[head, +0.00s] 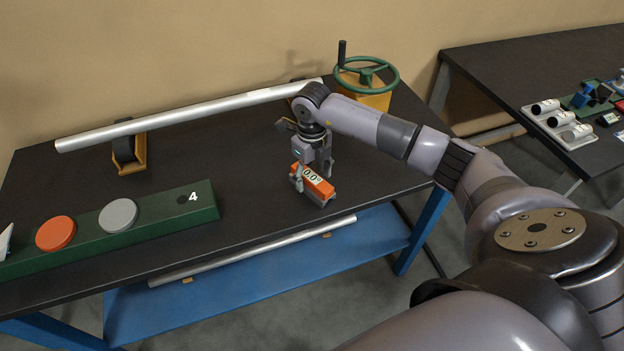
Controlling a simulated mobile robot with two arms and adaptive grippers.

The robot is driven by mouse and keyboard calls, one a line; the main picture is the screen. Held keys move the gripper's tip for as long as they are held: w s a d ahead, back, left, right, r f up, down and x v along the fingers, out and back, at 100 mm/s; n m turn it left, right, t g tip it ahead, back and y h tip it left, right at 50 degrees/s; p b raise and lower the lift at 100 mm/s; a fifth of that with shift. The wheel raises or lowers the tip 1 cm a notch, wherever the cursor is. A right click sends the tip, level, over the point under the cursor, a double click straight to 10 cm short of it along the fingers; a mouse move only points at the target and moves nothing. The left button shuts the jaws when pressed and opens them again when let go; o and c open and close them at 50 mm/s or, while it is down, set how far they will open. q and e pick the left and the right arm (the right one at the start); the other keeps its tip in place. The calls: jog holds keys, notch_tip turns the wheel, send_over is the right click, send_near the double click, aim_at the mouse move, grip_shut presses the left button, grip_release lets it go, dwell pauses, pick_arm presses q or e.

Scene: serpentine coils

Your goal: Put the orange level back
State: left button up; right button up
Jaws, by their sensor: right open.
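The orange level (318,183) is a small block with a white "0.0°" display on its face. It is at the middle of the black workbench (250,195), near its front edge. My right gripper (312,180) points down at the level, with its open fingers on either side of it. I cannot tell whether the fingers touch the level or whether it rests fully on the bench. My left gripper is out of view.
A long metal tube (200,118) lies on a support (128,155) behind the level. A green handwheel (367,75) stands at the back right. A green board (160,218) with orange and grey discs is at left. Another table (480,75) holds short tubes.

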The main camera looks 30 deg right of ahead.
aim_at(311, 177)
notch_tip(311, 177, up, 10)
jog(key=b, duration=0.2)
jog(key=shift+r, duration=0.15)
dwell(0.4)
